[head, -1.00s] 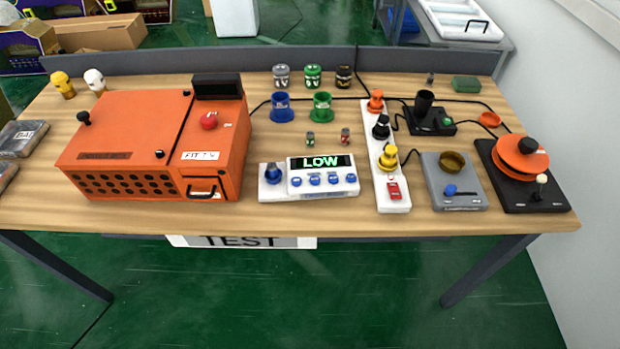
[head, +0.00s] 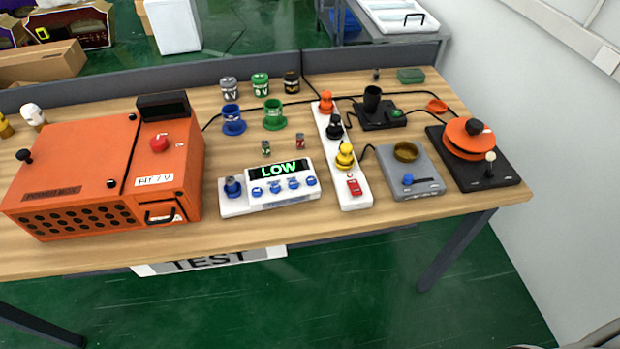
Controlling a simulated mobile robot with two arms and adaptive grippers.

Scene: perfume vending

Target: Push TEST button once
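A white plate lettered TEST (head: 262,253) shows below the table's front edge, partly hidden by the tabletop. I cannot make out a button on it. On the table, a white control box (head: 242,207) has a lit display (head: 279,171) reading LOW, a row of blue buttons (head: 275,187) and a blue knob (head: 232,187). Their labels are too small to read. Neither of my grippers is in view.
An orange box (head: 85,165) with a red button (head: 158,143) stands at left. A white strip (head: 355,200) with knobs and a red switch (head: 354,187), a grey device (head: 424,178) and an orange disc device (head: 468,138) stand at right. A wall (head: 550,140) is beyond.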

